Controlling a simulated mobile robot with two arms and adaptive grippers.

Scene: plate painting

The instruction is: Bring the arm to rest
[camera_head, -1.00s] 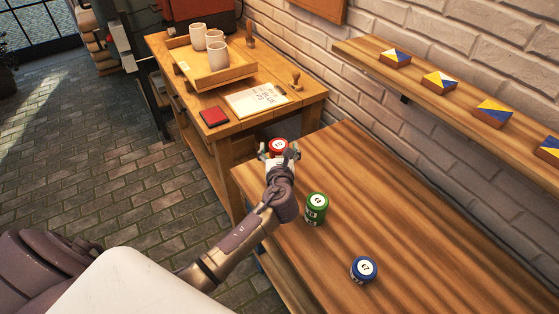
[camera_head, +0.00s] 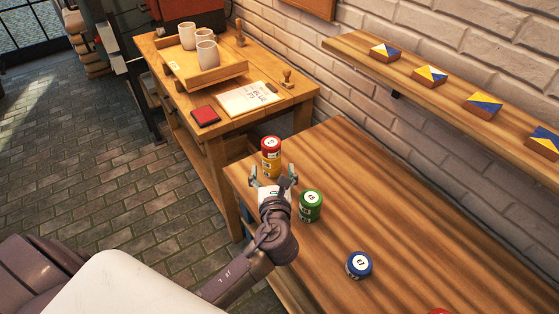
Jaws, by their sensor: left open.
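My left gripper (camera_head: 274,182) is open and empty above the striped wooden table (camera_head: 400,220). Its fingers point toward a red can (camera_head: 271,145) and are apart from it. The red can stands upright on a yellow can (camera_head: 271,168) near the table's far left corner. My left arm comes in from the bottom left. My right gripper is not in view.
Green cans (camera_head: 311,207) stand close to the right of my left gripper, and a blue can (camera_head: 359,265) stands nearer. A red thing (camera_head: 440,311) is cut off at the bottom edge. A wooden shelf (camera_head: 450,88) with painted blocks runs along the brick wall.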

